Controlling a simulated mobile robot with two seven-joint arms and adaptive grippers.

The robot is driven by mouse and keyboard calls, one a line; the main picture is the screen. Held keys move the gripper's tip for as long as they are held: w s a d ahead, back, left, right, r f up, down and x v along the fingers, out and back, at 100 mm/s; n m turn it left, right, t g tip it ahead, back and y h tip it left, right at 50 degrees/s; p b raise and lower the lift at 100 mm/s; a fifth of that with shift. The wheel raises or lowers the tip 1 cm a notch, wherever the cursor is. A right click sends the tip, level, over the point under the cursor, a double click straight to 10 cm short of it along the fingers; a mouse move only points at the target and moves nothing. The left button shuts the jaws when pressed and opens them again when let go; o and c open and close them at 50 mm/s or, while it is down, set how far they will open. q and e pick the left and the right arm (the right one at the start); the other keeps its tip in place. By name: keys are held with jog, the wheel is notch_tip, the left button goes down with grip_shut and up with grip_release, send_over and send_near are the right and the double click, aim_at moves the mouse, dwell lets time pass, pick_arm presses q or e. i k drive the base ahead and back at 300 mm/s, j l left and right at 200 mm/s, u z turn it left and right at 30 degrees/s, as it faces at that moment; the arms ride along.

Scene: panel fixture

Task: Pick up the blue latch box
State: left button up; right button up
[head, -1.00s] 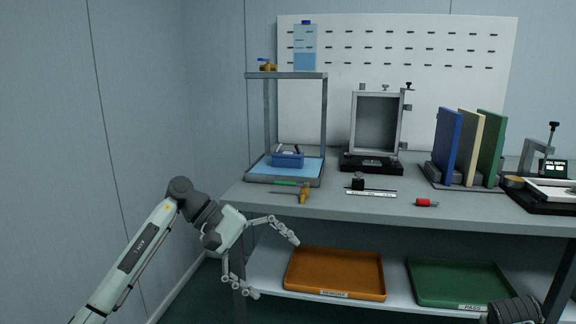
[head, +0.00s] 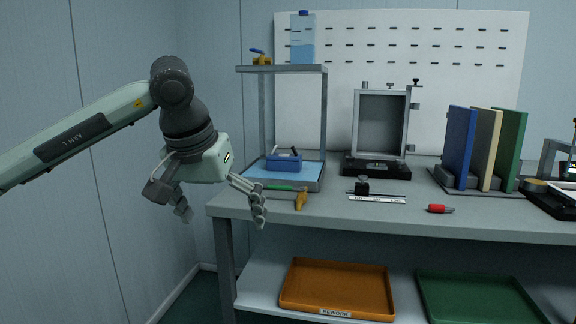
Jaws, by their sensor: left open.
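The blue latch box (head: 284,162) is small and sits on the light-blue mat of the lower tray (head: 306,186) of the shelf stand, at the left end of the bench. A dark handle or latch part shows on its top. My left gripper (head: 222,217) is open and empty, with its fingers spread. In the picture it is to the left of and lower than the box, by the bench's left front corner, apart from the box. My right gripper is not in view.
Stand posts and an upper shelf (head: 282,69) with a bottle (head: 302,38) and a brass valve (head: 260,57) rise around the box. A green tool and yellow clamp (head: 301,200) lie in front. A frame fixture (head: 380,125) stands right. An orange tray (head: 337,286) is below.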

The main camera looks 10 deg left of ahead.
aim_at(281, 162)
jog(key=i, duration=1.2)
